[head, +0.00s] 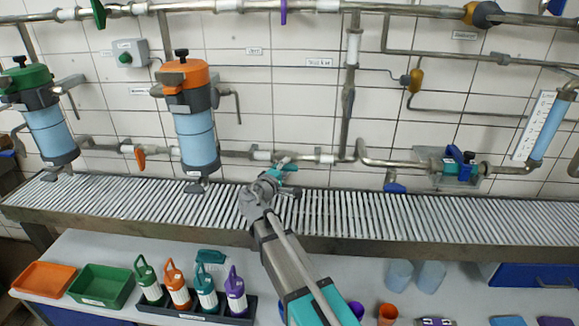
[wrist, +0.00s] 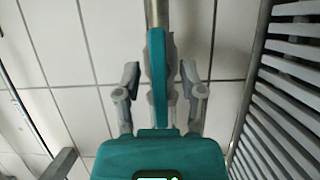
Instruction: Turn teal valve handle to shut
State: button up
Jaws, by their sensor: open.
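The teal valve handle (wrist: 157,78) shows in the wrist view as a long narrow lever between my gripper's two fingers. It lies in line with the grey pipe (wrist: 157,12) at the top of that view. My gripper (wrist: 161,82) is open, with one grey finger on each side of the handle and a visible gap on both sides. In the head view the teal handle (head: 285,161) is small, on the low wall pipe behind the conveyor. My gripper (head: 278,178) is just in front of it and partly hides the valve.
The roller conveyor (head: 400,217) runs below the pipe, and its rollers show close on the right in the wrist view. An orange-topped filter (head: 196,138) stands left of the valve. A blue-handled pump (head: 459,160) is to the right. Bottles and bins occupy the bench below.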

jog(key=shift+x, duration=0.85)
jog(key=shift+c, duration=0.2)
grip_shut()
jog(key=shift+d, duration=0.25)
jog(key=shift+a, duration=0.15)
